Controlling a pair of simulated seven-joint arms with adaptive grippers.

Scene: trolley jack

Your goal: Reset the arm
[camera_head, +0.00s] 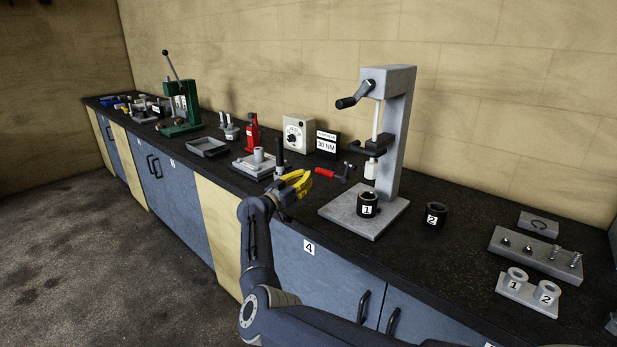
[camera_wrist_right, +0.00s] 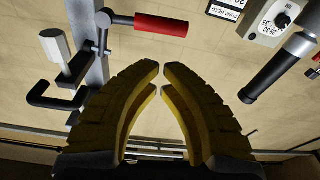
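My right gripper (camera_head: 297,183) has yellow fingers and hangs over the bench's front edge, left of the grey press stand (camera_head: 396,135). In the right wrist view its fingertips (camera_wrist_right: 162,69) nearly meet, with nothing between them. The stand has a dark-handled crank (camera_head: 356,96) at its top and a dark bracket near a white block (camera_head: 371,170). A red handle (camera_head: 329,173) points left from it, right of my gripper; it also shows in the wrist view (camera_wrist_right: 162,25). A black cylinder (camera_wrist_right: 280,66) also shows there, apart from my fingers. My left gripper is out of view.
A dial box (camera_head: 298,134) and a 30 NM sign (camera_head: 327,146) stand behind my gripper. Black sockets 1 (camera_head: 367,205) and 2 (camera_head: 435,214) are at right. A red bottle jack (camera_head: 252,132) and green press (camera_head: 182,108) are farther left.

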